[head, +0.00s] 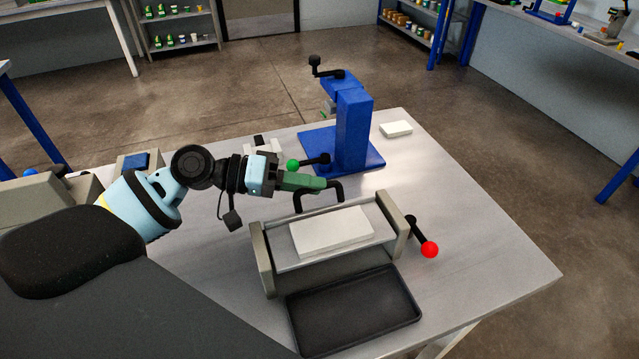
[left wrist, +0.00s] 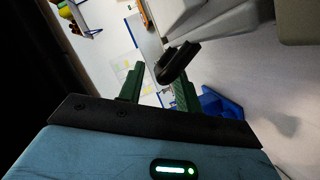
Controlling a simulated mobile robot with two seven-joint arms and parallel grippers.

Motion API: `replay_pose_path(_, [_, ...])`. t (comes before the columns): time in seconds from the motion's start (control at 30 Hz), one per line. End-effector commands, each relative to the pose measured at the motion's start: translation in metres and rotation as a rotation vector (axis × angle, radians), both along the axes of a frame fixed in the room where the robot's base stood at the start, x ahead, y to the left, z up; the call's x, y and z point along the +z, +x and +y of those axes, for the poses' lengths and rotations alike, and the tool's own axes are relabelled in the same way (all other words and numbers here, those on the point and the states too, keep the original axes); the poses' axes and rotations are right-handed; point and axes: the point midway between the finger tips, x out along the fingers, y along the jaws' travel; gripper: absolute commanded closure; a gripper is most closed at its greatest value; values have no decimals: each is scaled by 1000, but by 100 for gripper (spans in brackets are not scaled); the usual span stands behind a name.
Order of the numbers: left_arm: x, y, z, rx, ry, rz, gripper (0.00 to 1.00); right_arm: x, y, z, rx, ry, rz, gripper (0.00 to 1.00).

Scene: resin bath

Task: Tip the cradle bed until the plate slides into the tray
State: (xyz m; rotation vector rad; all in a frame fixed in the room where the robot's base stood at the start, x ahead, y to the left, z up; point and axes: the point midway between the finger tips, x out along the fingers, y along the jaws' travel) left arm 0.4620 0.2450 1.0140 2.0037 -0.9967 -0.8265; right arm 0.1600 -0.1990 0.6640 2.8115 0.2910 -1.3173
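The cradle has grey end plates (head: 263,260) and a light bed (head: 285,258) between them. A white plate (head: 332,232) lies flat on the bed. A black loop handle (head: 335,187) rises at the bed's back edge. The dark tray (head: 352,309) sits empty in front of the cradle. My left gripper (head: 322,184) is beside the handle, at the cradle's back left. In the left wrist view its green fingers (left wrist: 157,75) are apart, with the black handle (left wrist: 178,62) near the tips. Whether the handle lies between them is unclear. My right gripper is out of view.
A lever with a red ball (head: 429,249) sticks out at the cradle's right. A blue press (head: 352,130) with a green-ball lever (head: 293,164) stands behind. A white block (head: 396,129) lies at the back right. The table's right side (head: 490,265) is clear.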

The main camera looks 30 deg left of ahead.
Motion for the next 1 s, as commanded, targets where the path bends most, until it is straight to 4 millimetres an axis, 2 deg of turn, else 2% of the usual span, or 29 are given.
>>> replay_pose_path(0.23, [-3,11,-18,1,-1,-2,66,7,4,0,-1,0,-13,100])
replay_pose_path(0.57, [-6,13,-22,0,0,1,66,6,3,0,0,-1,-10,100])
replay_pose_path(0.6, [-6,13,-22,0,0,1,67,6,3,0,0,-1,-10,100])
replay_pose_path(0.87, [-6,12,-22,0,-1,1,100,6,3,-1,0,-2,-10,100])
replay_pose_path(1.0, [-5,12,-22,1,-2,0,100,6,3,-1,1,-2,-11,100])
